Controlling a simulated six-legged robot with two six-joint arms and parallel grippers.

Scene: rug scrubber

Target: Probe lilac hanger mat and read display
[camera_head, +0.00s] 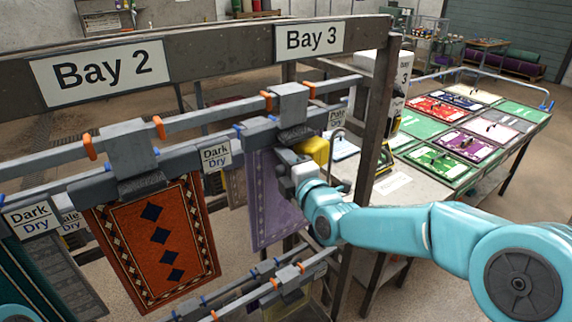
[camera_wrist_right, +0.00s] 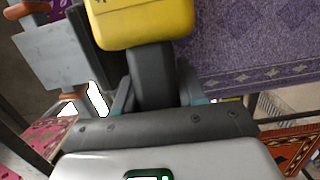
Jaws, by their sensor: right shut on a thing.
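The lilac mat (camera_head: 268,205) hangs from a grey clamp hanger (camera_head: 291,104) near the Bay 3 post. It also shows in the right wrist view (camera_wrist_right: 250,50), with a pale patterned border. My right gripper (camera_wrist_right: 153,90) is shut on the black handle (camera_wrist_right: 152,72) of a yellow device (camera_wrist_right: 140,22). In the head view the yellow device (camera_head: 314,149) is in front of the mat's upper right part. I cannot tell whether it touches the mat. No readable display shows on it. My left gripper is out of view; only a bit of my left arm shows at bottom left.
An orange mat (camera_head: 155,235) hangs in Bay 2, with a teal one (camera_head: 35,285) farther left. Rails and a wooden post (camera_head: 375,125) stand close to my right arm. A table (camera_head: 400,188) with several coloured mats is at right. A lower rail (camera_head: 275,283) runs below the lilac mat.

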